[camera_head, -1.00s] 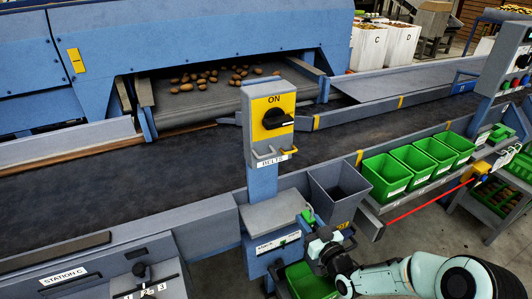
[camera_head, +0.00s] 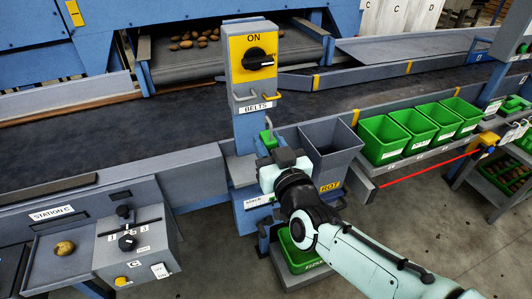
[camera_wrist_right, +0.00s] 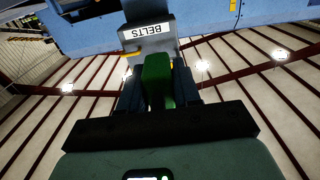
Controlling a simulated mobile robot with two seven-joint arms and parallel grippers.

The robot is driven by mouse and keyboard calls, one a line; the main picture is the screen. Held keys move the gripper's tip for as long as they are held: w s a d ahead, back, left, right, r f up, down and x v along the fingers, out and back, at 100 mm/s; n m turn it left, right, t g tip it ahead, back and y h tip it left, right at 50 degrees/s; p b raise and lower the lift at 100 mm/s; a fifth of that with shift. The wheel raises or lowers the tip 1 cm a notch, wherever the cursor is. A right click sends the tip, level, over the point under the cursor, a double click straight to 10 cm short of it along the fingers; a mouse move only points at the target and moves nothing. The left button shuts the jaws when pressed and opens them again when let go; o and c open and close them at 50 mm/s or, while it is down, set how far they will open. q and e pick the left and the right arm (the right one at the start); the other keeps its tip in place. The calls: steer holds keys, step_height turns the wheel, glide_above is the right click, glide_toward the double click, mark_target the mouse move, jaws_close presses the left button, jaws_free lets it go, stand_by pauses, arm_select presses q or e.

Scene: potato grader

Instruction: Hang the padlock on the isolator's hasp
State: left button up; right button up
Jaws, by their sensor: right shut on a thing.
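The isolator (camera_head: 252,68) is a grey box on a blue post with a yellow ON plate, a black rotary knob and a BELTS label. A small yellow loop (camera_head: 272,96) and a grey bar stick out at its lower front; I take these as the hasp. My right gripper (camera_head: 268,146) is shut on the green padlock (camera_head: 268,134), held upright below and slightly right of the isolator, apart from it. In the right wrist view the padlock (camera_wrist_right: 157,78) stands between the fingers, just below the BELTS label; its shackle is hidden there. My left gripper is out of view.
A grey ROT chute (camera_head: 331,150) stands right of my gripper, with several green bins (camera_head: 384,140) further right. A control box (camera_head: 135,240) with a lever is at the lower left. The dark belt (camera_head: 120,130) runs behind the post.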

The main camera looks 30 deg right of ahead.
steer(key=shift+s+a+r, duration=0.15)
steer(key=shift+a+r, duration=0.2)
steer(key=shift+x, duration=1.25)
steer(key=p, duration=0.2)
glide_toward(244, 109)
steer(key=shift+r, duration=0.75)
steer(key=shift+p+x, duration=1.6)
steer(key=shift+x, duration=1.6)
steer(key=shift+f+b, duration=0.35)
steer(key=shift+b, duration=0.05)
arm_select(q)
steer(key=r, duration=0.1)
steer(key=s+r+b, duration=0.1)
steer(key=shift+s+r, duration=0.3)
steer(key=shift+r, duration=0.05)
arm_select(e)
steer(key=shift+s+f, duration=0.1)
steer(key=shift+f, duration=0.25)
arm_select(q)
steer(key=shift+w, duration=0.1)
arm_select(e)
steer(key=o, duration=1.1)
steer(key=shift+c, duration=0.2)
